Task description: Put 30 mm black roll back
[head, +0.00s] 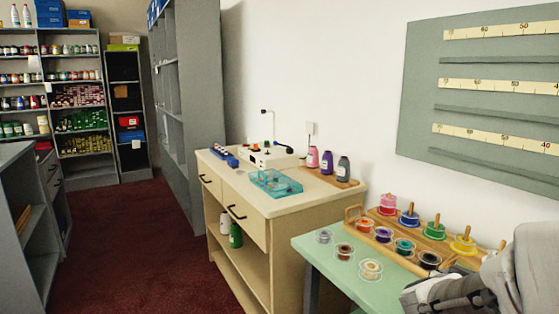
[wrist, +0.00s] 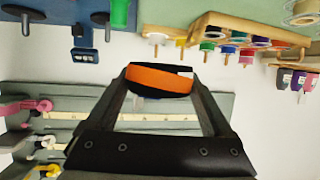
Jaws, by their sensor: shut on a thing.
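In the wrist view my gripper (wrist: 160,78) is shut on a roll (wrist: 160,80) that shows a broad orange face and a black edge. The roll is held between the fingertips, with the pale wall behind it and no support visible under it. I cannot read a width on it. In the head view my arm shows at the lower right; the fingertips and the held roll cannot be made out.
A green table (head: 335,262) holds a wooden spool stand (head: 350,212) with coloured spools and several loose spools. A grey wall panel (head: 420,80) has ledges and ruler strips. A wooden cabinet (head: 290,212) with bottles and a blue tray stands left. Red carpet (head: 150,240) is clear.

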